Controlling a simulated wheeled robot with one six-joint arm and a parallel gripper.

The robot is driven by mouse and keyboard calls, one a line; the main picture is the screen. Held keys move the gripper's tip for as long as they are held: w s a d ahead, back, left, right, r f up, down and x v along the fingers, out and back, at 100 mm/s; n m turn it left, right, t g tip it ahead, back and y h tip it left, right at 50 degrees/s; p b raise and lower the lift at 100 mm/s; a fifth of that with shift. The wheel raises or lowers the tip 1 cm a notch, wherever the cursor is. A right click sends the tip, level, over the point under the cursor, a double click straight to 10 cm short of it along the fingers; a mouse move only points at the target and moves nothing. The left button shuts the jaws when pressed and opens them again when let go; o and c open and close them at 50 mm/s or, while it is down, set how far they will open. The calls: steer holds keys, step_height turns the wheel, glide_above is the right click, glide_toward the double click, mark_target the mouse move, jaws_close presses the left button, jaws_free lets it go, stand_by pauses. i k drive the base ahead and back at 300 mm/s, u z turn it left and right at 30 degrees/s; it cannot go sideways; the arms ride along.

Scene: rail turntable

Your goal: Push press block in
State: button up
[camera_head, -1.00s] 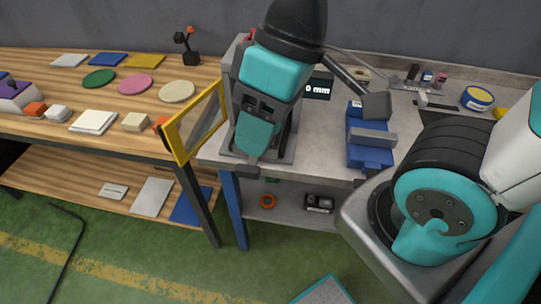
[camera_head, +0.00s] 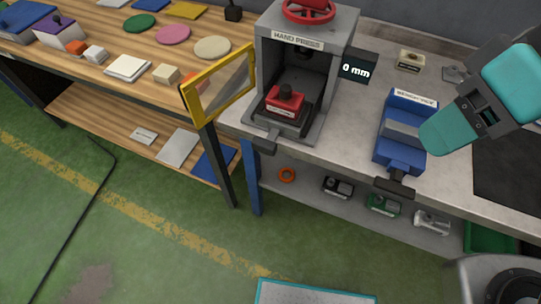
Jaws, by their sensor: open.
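The grey hand press (camera_head: 336,58) stands on the metal bench, with a red handwheel (camera_head: 309,9) on top. I take this to be the press block. The yellow-framed guard (camera_head: 189,104) stands swung open at the left of the press. A display beside it (camera_head: 357,68) reads 0 mm. My gripper (camera_head: 437,140) is teal and open, right of the press and over the blue vice, apart from the red block. Its fingers overlap in this view, and nothing shows between them.
The blue bench vice (camera_head: 399,161) stands on the bench right of the press. A wooden table (camera_head: 70,80) with coloured discs and blocks is on the left. A lower shelf (camera_head: 305,185) holds small items.

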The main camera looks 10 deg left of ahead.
mark_target(267, 147)
steer(key=k, duration=0.45)
steer(key=u, duration=0.75)
steer(key=i, duration=0.5)
